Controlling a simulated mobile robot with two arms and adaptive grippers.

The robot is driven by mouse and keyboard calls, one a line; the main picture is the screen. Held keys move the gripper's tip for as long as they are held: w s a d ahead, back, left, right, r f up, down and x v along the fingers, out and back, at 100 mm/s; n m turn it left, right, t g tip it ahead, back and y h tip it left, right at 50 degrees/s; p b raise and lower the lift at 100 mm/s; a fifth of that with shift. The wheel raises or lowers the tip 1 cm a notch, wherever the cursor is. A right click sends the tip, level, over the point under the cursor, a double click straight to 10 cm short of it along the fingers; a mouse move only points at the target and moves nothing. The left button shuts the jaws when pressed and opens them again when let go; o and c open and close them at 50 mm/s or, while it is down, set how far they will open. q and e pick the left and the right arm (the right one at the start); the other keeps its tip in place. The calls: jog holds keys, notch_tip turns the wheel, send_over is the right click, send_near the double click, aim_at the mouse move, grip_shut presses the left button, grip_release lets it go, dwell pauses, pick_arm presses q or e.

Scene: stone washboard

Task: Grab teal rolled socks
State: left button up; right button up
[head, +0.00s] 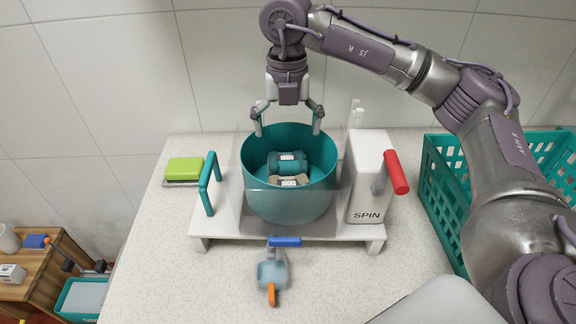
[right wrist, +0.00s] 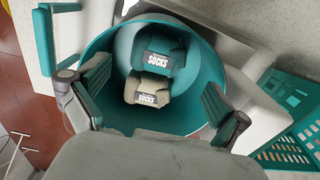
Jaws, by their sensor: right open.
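The teal rolled socks (head: 287,162) lie inside a teal tub (head: 262,205), behind a beige rolled pair (head: 289,181). In the right wrist view, the teal socks (right wrist: 164,52) show a dark label, and the beige pair (right wrist: 147,90) lies directly beside them. My right gripper (head: 287,130) is open and empty above the tub, its fingers spread near the rim's two sides. Its fingers (right wrist: 155,112) also frame both pairs in the right wrist view. My left gripper is not clearly in view.
The tub sits in a white stand with a teal handle (head: 208,183) and a SPIN box (head: 368,180) with a red handle. A green sponge (head: 184,168) lies left. A teal crate (head: 444,190) stands right. A small blue-grey item with an orange tip (head: 272,270) lies in front.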

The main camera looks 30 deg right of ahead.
aim_at(288, 156)
notch_tip(288, 156, down, 4)
jog(key=shift+r, duration=0.15)
notch_tip(288, 156, down, 5)
jog(key=p, duration=0.2)
jog(key=shift+s+r+p, duration=0.1)
jog(key=shift+r+p, duration=0.1)
jog(key=shift+p, duration=0.15)
jog(key=shift+f, duration=0.45)
jog(key=shift+c, duration=0.3)
jog(key=c, duration=1)
jog(key=shift+r, duration=0.1)
